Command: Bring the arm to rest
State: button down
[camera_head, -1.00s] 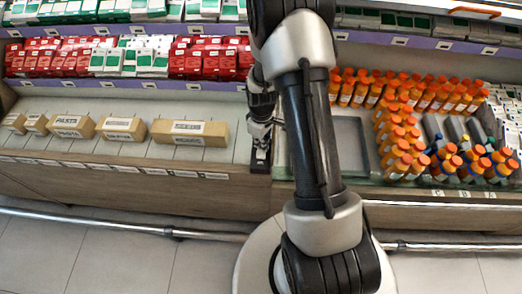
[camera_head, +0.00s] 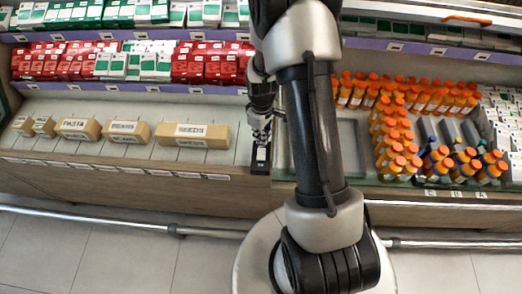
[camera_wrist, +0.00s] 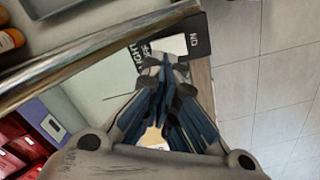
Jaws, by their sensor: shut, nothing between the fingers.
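My gripper (camera_head: 262,134) hangs beside my arm in the camera_head view, partly hidden, just above a small black piece with a white label (camera_head: 261,155) at the counter's front edge. In the camera_wrist view my gripper (camera_wrist: 166,62) has its blue-and-grey fingers together at the tips, with nothing held. The black piece with white lettering (camera_wrist: 199,22) lies right beyond the fingertips. I cannot tell whether they touch it. My arm runs down the middle of the camera_head view and hides part of the counter.
Cardboard boxes (camera_head: 195,136) labelled pasta, beans and seeds stand on the left counter. Several orange-capped bottles (camera_head: 400,125) fill the right side. An empty grey tray (camera_head: 352,150) lies behind my arm. Red packages (camera_head: 210,65) line the shelf.

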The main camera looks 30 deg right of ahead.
dwell(0.5)
jog(key=s+a+r+m+t, duration=0.1)
jog(key=s+a+r, duration=0.15)
jog(key=r, duration=0.85)
jog(key=s+a+r+m+t, duration=0.15)
jog(key=a+r, duration=0.25)
jog(key=r, duration=0.7)
jog(key=s+a+r+m+t, duration=0.1)
jog(key=s+a+r, duration=0.2)
jog(key=s+r, duration=0.2)
jog(key=s+a+r+m+t, duration=0.1)
jog(key=s+a+r, duration=0.2)
jog(key=s, duration=0.7)
jog(key=shift+s+r+m, duration=0.35)
jog(key=shift+r, duration=0.6)
jog(key=shift+d, duration=0.1)
